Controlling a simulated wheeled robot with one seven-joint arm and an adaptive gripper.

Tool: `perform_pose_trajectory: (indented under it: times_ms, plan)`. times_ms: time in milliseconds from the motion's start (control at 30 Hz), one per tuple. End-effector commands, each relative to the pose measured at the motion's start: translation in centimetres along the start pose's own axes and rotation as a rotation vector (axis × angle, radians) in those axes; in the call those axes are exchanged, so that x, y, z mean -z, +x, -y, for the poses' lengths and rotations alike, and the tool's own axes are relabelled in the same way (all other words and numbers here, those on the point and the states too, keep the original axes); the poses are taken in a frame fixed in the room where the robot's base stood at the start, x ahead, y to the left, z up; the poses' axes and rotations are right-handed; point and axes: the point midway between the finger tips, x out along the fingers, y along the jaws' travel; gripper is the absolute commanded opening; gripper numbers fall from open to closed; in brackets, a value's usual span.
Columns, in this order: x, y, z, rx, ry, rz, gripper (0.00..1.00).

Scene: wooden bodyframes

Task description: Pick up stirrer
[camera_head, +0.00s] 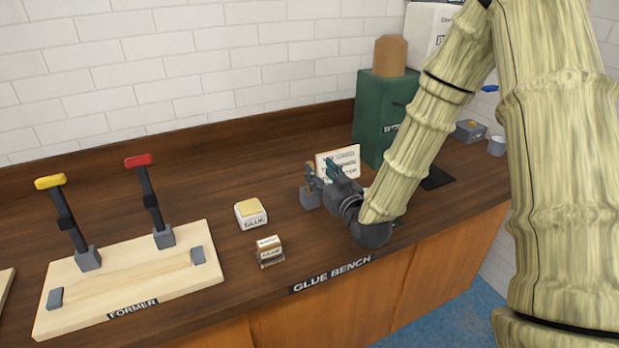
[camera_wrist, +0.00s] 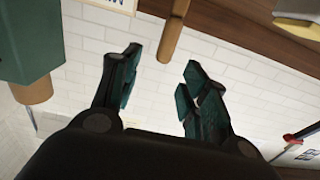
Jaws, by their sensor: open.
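The likely stirrer is a brown wooden stick (camera_wrist: 173,30) in the wrist view. Its rounded end shows between and just beyond my open fingertips, with wall visible on both sides of it. My gripper (camera_head: 328,172) is low over the glue bench in the head view, pointing left, with its teal fingers apart. It also shows in the wrist view (camera_wrist: 161,62), with nothing clamped. The stick is mostly hidden or too small to make out there.
A white sign (camera_head: 345,156) stands behind my gripper, and a green box (camera_head: 372,118) stands behind it to the right. The former board (camera_head: 130,285) has two upright levers. Bench between is clear.

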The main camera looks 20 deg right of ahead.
Motion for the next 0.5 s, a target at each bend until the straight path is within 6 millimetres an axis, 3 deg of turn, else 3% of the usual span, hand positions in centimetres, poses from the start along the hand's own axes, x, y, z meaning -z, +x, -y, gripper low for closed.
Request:
perform_pose_trajectory:
  times_ms: [267,500]
  plan:
    - [0.0,1.7,0.0,0.0,-0.001,0.002,0.45]
    - [0.0,4.4,0.3,-0.001,-0.001,0.003,0.45]
